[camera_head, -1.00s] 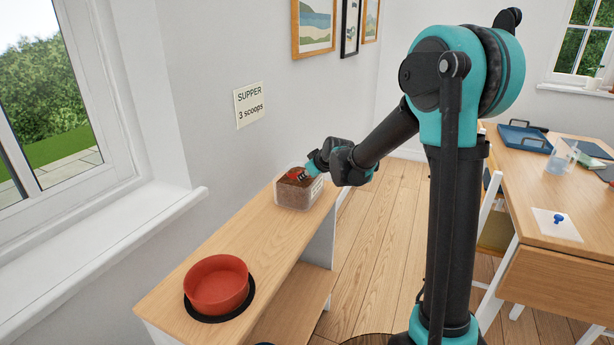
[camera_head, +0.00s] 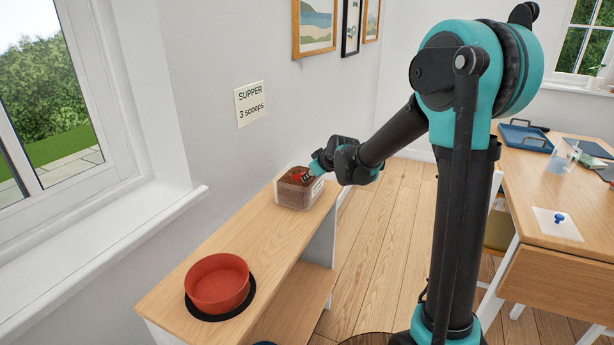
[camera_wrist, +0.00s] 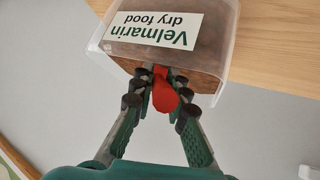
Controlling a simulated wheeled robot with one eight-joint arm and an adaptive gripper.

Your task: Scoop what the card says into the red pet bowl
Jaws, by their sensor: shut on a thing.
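The red pet bowl (camera_head: 217,284) stands on a dark round mat at the near end of the wooden shelf top. It looks empty from here. A clear tub of brown dry food (camera_head: 297,190) stands at the far end; its label in the wrist view (camera_wrist: 155,30) reads "Velmarin dry food". My gripper (camera_head: 313,171) is at the tub's rim, shut on the handle of a red scoop (camera_wrist: 162,92). The scoop's head is hidden in or behind the tub. The card (camera_head: 250,103) on the wall reads "SUPPER 3 scoops".
The shelf top (camera_head: 235,235) between tub and bowl is clear. A window sill (camera_head: 110,235) juts out at the left. A wooden table (camera_head: 550,190) with a blue tray (camera_head: 524,137) and a jug (camera_head: 563,158) stands at the right.

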